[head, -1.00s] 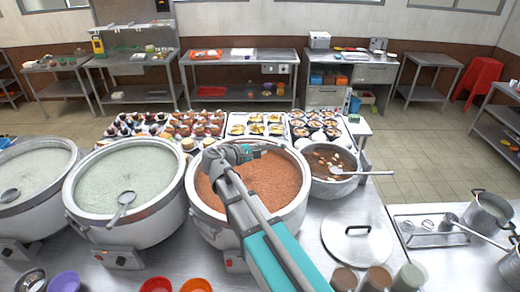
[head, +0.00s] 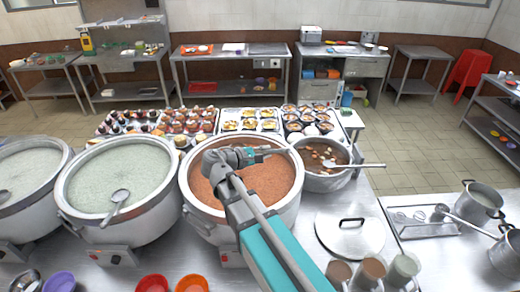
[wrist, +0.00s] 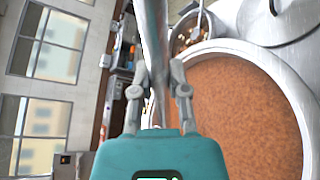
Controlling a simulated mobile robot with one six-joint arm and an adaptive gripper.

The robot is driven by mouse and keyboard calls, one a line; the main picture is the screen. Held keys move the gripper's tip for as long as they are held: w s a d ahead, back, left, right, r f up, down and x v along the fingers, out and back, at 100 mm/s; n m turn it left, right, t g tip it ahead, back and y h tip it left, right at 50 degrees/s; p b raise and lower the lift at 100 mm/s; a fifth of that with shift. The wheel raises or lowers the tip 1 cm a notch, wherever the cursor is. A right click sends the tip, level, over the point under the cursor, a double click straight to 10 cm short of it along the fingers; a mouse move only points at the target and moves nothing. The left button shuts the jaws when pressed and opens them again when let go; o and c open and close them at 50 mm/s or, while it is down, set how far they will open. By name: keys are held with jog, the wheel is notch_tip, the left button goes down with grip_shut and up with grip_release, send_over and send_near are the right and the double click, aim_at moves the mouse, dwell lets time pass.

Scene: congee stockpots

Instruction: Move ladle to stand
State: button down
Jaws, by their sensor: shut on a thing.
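My gripper (head: 262,153) is over the far side of the pot of orange-brown congee (head: 270,178). In the wrist view my gripper (wrist: 160,92) is shut on a long grey metal handle (wrist: 154,45), which looks like the ladle's. The ladle's bowl is not clear in either view. A rack-like metal stand (head: 428,232) is at the right of the counter, with another ladle (head: 462,221) at it, its handle reaching toward a pot. My gripper is well left of the stand.
A smaller soup pot (head: 325,182) with a spoon across it is right of the congee pot. A lid (head: 350,232) and several cups lie between there and the stand. Pale congee pots (head: 118,185) are at the left. Filled trays (head: 250,112) are behind.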

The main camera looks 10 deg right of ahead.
jog(key=shift+s+d+m+g, duration=0.6)
jog(key=shift+s+d, duration=1.1)
jog(key=shift+s, duration=0.9)
jog(key=shift+h, duration=0.3)
notch_tip(320, 180, down, 6)
jog(key=b, duration=0.5)
jog(key=shift+r+b, duration=0.2)
jog(key=shift+b, duration=0.15)
jog(key=shift+f, duration=0.25)
jog(key=shift+f+b, duration=0.4)
jog(key=shift+b, duration=0.25)
jog(key=shift+w+r, duration=0.1)
jog(key=shift+r, duration=0.05)
jog(key=shift+w+a+r+n+g+p, duration=0.2)
jog(key=shift+w+r+n+p, duration=0.25)
jog(key=shift+r+p, duration=0.2)
jog(key=shift+w+a+r+n+g+p, duration=0.15)
jog(key=shift+w+a+r+n+p, duration=0.1)
jog(key=shift+w+r+n+p, duration=0.3)
jog(key=shift+w+a+r+n+g+p, duration=0.2)
jog(key=shift+w+r+n+p, duration=0.15)
jog(key=shift+r+p, duration=0.4)
